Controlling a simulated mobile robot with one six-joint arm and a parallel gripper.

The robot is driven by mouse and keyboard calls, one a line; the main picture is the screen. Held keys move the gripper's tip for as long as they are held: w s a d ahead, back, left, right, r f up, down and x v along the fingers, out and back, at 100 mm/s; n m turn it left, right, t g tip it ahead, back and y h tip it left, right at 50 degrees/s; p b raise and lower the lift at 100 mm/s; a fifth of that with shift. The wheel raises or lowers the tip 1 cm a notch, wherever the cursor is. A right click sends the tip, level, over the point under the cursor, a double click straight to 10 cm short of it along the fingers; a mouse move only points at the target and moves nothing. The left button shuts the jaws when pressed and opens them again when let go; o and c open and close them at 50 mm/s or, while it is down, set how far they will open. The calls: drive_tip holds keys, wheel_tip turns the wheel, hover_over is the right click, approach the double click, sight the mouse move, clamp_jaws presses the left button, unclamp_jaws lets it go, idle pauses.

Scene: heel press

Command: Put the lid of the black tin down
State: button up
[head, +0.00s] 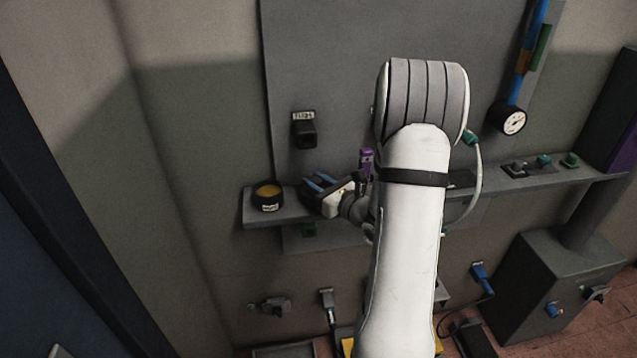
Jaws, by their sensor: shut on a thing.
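The black tin (267,199) stands on the left end of the grey shelf, with a pale label on its front. Its top is open and shows a yellow-orange inside. My gripper (314,190) is just right of the tin, over the shelf, at the end of my white arm. It is shut on a dark thing that looks like the tin's lid; the fingers mostly hide it, and its edges are hard to tell. I cannot tell whether it touches the shelf.
The shelf (540,183) runs right behind my arm, with small green-topped fittings at its right. A purple object (367,158) stands just behind my gripper. A black labelled box (304,131) is on the panel above. A gauge (512,120) hangs at right.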

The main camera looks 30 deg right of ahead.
drive_tip(key=o, duration=1)
drive_tip(key=shift+f, duration=0.15)
drive_tip(key=shift+o, duration=0.2)
